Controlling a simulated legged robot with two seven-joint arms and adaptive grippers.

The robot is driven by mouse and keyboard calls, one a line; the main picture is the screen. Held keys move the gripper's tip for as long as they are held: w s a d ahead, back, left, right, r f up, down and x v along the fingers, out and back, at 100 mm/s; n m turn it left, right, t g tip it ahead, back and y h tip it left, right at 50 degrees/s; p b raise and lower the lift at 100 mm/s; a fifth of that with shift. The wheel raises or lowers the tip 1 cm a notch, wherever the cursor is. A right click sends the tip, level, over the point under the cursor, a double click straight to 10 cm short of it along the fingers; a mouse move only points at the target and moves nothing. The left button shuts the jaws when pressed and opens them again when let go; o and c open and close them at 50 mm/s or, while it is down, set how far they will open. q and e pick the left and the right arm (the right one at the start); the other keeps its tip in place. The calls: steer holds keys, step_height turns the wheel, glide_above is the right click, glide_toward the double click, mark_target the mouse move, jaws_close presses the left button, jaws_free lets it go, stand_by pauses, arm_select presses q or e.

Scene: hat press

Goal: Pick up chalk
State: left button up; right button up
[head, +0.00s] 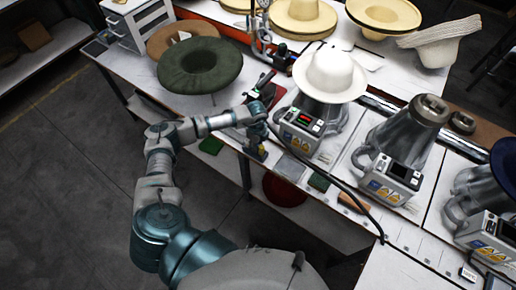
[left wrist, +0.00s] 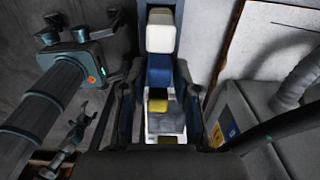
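My left gripper (head: 257,150) is at the front edge of the white table, left of the press with the white hat. In the left wrist view its two fingers stand apart, with the space between them (left wrist: 158,118) over a row of small blocks. The row holds a white block (left wrist: 160,32), a blue block (left wrist: 160,70) and a yellow piece (left wrist: 158,105), which look like chalk. The fingers are on either side of the row's near end; I cannot tell if they touch it. In the head view the gripper hides most of this spot.
The press with a white hat (head: 330,72) has a control box (head: 301,131) just right of my left gripper. A green hat (head: 200,64) stands behind it. A black cable (head: 340,185) runs along the table front. A red hat (head: 284,190) sits on the shelf below.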

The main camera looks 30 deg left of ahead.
arm_select(q)
steer(key=shift+a+f, duration=0.15)
steer(key=shift+a, duration=0.4)
steer(key=shift+a+f, duration=0.15)
steer(key=shift+a, duration=0.35)
jaws_close()
steer(key=shift+d+r, duration=0.2)
steer(key=shift+d, duration=0.5)
steer(key=shift+r, duration=0.25)
steer(key=r, duration=0.2)
steer(key=shift+s+a+r+b, duration=0.25)
steer(key=shift+r+b, duration=0.1)
steer(key=shift+r, duration=0.05)
steer(key=s+d, duration=0.2)
steer(key=s, duration=0.5)
steer(key=s+d+r+b, duration=0.1)
steer(key=s, duration=0.7)
steer(key=shift+d+r+b, duration=0.3)
steer(key=shift+d, duration=0.1)
arm_select(e)
steer(key=shift+s+a+f, duration=0.15)
steer(key=shift+a+f, duration=0.85)
steer(key=shift+a, duration=0.15)
